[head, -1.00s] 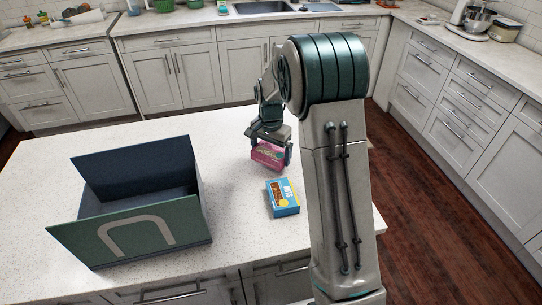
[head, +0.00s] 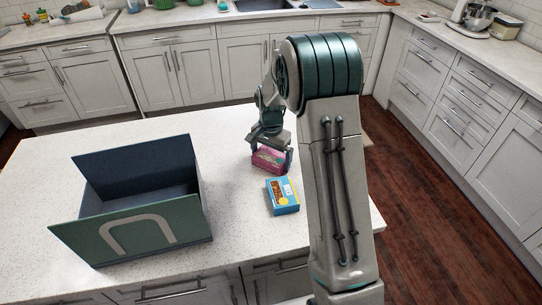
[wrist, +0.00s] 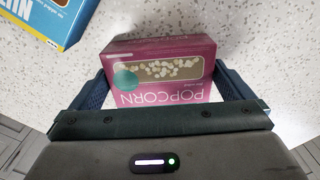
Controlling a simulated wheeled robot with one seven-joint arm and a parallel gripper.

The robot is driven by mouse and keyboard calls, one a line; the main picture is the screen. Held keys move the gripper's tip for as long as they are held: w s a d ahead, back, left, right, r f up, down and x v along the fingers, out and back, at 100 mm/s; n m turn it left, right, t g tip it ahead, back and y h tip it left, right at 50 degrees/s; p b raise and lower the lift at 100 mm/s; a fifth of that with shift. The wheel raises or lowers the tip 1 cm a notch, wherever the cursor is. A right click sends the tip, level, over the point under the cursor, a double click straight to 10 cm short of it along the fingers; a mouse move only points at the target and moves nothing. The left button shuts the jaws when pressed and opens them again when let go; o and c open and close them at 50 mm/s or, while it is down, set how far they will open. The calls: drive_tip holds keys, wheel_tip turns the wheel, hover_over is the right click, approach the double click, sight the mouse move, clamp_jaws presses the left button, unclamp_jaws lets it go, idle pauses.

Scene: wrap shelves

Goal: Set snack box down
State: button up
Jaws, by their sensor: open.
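A pink popcorn box (head: 267,160) rests on the white speckled counter, behind the blue box. In the wrist view the popcorn box (wrist: 160,68) lies between my two fingers, with its printed label upside down. My gripper (head: 271,154) is open around it, with small gaps visible beside the box. A blue snack box (head: 283,196) lies on the counter just in front of the pink box. A corner of it shows at the top left of the wrist view (wrist: 55,20).
A large open dark green and navy box (head: 140,236) stands on the left of the counter (head: 250,236). The counter between it and the snack boxes is clear. Cabinets, a sink (head: 262,5) and a mixer (head: 482,18) line the back.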

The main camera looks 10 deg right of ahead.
sight(271, 156)
wheel_tip(271, 156, up, 12)
drive_tip(key=f+b, duration=0.1)
drive_tip(key=s+r+n+t, duration=0.2)
drive_tip(key=s+r+n, duration=0.35)
drive_tip(key=s, duration=0.85)
drive_tip(key=s+f+n+t, duration=0.1)
drive_tip(key=s+n, duration=0.2)
drive_tip(key=s, duration=1.1)
drive_tip(key=shift+s+a+n, duration=0.35)
drive_tip(key=shift+s, duration=0.05)
